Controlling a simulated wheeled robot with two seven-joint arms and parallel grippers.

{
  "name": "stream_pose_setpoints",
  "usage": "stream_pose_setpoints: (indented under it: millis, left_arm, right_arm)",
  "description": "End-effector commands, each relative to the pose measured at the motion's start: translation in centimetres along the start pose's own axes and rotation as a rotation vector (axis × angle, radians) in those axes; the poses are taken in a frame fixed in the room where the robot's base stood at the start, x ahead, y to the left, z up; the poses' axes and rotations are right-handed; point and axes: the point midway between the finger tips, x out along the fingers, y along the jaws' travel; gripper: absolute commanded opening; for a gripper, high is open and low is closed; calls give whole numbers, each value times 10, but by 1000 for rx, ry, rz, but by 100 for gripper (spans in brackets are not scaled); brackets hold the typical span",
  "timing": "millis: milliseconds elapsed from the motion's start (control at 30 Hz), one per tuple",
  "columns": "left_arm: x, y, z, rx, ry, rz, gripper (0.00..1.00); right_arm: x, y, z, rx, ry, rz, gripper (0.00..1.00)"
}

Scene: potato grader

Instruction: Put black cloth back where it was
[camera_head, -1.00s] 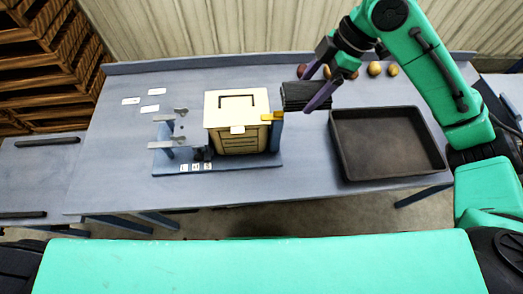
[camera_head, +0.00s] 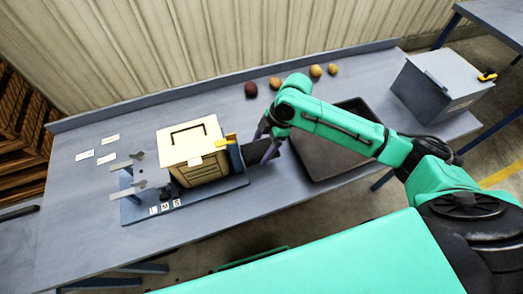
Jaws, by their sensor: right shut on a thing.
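The black cloth (camera_head: 260,152) hangs as a dark folded piece just right of the blue post beside the wooden box. I cannot tell whether the cloth touches the post or the table. My left gripper is not in view.
A wooden box (camera_head: 198,165) with a pale lid and yellow latch stands on a blue base (camera_head: 135,215). The black tray (camera_head: 322,160) lies right of the cloth. Several potatoes (camera_head: 316,71) sit along the back. A grey bin (camera_head: 440,85) stands at far right.

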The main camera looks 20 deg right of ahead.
Motion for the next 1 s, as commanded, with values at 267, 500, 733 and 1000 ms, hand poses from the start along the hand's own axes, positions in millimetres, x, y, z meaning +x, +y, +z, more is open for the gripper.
stream_pose_setpoints:
  millis: [267,500,733,1000]
  left_arm:
    - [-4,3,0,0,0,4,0]
    - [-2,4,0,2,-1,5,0]
    - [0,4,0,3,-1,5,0]
    - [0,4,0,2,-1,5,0]
  right_arm:
    - [28,0,11,0,0,-1,36]
    - [31,0,13,1,0,-2,36]
    - [37,0,15,1,0,-1,36]
    - [38,0,16,0,0,-1,100]
